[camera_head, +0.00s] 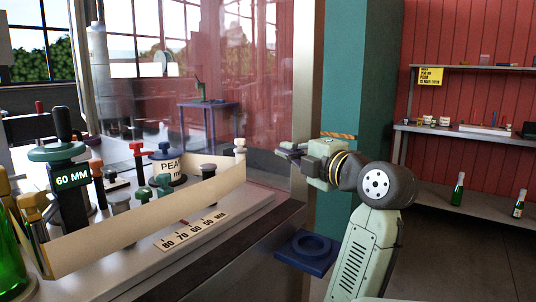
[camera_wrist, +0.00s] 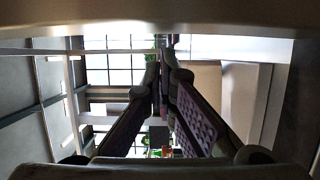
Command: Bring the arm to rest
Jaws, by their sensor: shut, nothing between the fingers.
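My gripper (camera_head: 287,150) is at the end of my raised arm, in the middle of the head view. It points left, beside the right end of the machine bench (camera_head: 262,196) and in front of the reddish clear panel (camera_head: 240,90). In the wrist view my gripper's two dark padded fingers (camera_wrist: 164,62) come together at the tips, shut with nothing between them. It appears to hang in the air and touch nothing.
A cream strip (camera_head: 130,226), a scale plate (camera_head: 190,231) and a green handwheel marked 60 MM (camera_head: 58,150) are on the bench. A blue ring-shaped base (camera_head: 308,250) is below my gripper. A teal post (camera_head: 350,90) stands behind my arm. Bottles (camera_head: 458,190) stand at the right.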

